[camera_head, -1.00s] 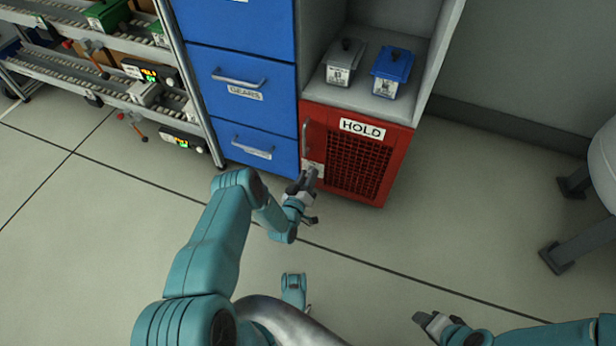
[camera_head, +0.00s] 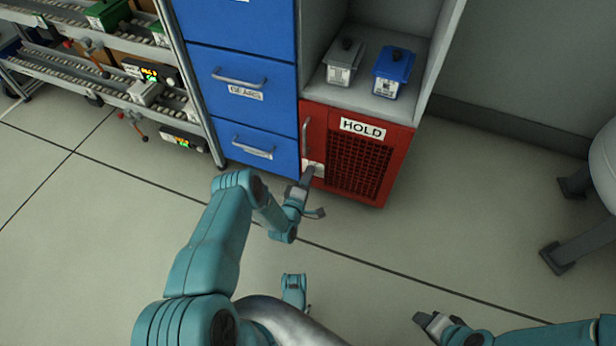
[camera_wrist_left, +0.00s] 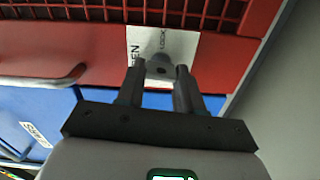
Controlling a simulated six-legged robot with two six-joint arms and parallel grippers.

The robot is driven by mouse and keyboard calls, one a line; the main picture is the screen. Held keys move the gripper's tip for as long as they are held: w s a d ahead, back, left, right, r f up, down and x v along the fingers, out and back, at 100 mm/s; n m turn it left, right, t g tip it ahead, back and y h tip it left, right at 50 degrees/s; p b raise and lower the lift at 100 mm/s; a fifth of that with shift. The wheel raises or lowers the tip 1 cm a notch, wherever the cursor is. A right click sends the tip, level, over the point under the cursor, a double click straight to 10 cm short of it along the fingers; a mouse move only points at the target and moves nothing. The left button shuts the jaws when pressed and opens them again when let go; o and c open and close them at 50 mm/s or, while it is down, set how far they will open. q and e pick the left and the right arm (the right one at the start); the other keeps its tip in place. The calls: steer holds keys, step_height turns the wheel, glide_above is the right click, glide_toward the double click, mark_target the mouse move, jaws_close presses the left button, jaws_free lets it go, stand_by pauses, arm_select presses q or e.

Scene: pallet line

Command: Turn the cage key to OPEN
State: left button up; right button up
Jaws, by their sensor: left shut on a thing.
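The red cage (camera_head: 385,178) marked HOLD stands low beside the blue drawers. Its key plate (camera_head: 318,168) is at the door's lower left; it also shows in the left wrist view (camera_wrist_left: 182,50), with "EN" readable at left and "LOCK" at right. My left gripper (camera_head: 308,175) is at the plate. In the left wrist view the gripper (camera_wrist_left: 160,72) is shut on the dark grey key (camera_wrist_left: 159,66), whose turn angle I cannot tell. My right gripper (camera_head: 432,322) is low at the right, away from the cage; its jaw state is unclear.
The door handle (camera_head: 307,137) is just above the key plate. Blue drawers (camera_head: 240,88) stand left of the cage. The floor in front is clear.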

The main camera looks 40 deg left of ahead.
arm_select(q)
steer(key=shift+n, duration=0.6)
steer(key=o, duration=1)
steer(key=shift+o, duration=0.2)
steer(key=shift+s, duration=0.15)
